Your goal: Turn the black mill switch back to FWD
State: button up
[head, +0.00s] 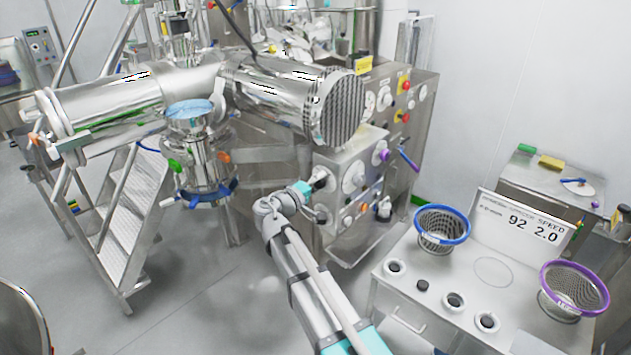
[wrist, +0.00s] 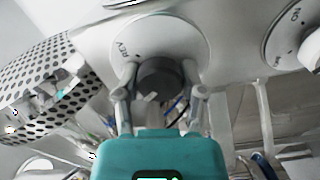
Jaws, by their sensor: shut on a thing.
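The black mill switch (wrist: 160,78) sits on a round white plate (wrist: 185,35) in the wrist view. Lettering that looks like REV shows at the plate's left; I cannot read FWD. My gripper (wrist: 158,95) has one finger on each side of the switch and is shut on it. In the head view, my gripper (head: 312,185) reaches the left side of the steel control box (head: 345,155), at the black switch (head: 320,177). My gripper hides part of the switch there. I cannot tell exactly which way the switch points.
Another white dial plate (wrist: 285,35) is close by at the right in the wrist view. A perforated steel drum (head: 342,110) overhangs the control box. A purple-handled lever (head: 402,157) sticks out at its right. A bench with a blue-rimmed basket (head: 441,225) stands at the right.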

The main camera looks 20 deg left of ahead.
jog(key=shift+n, duration=1.2)
jog(key=o, duration=1.2)
jog(key=shift+c, duration=0.2)
jog(key=shift+s, duration=0.1)
jog(key=v, duration=1.1)
jog(key=shift+s+a, duration=0.2)
jog(key=shift+s, duration=0.15)
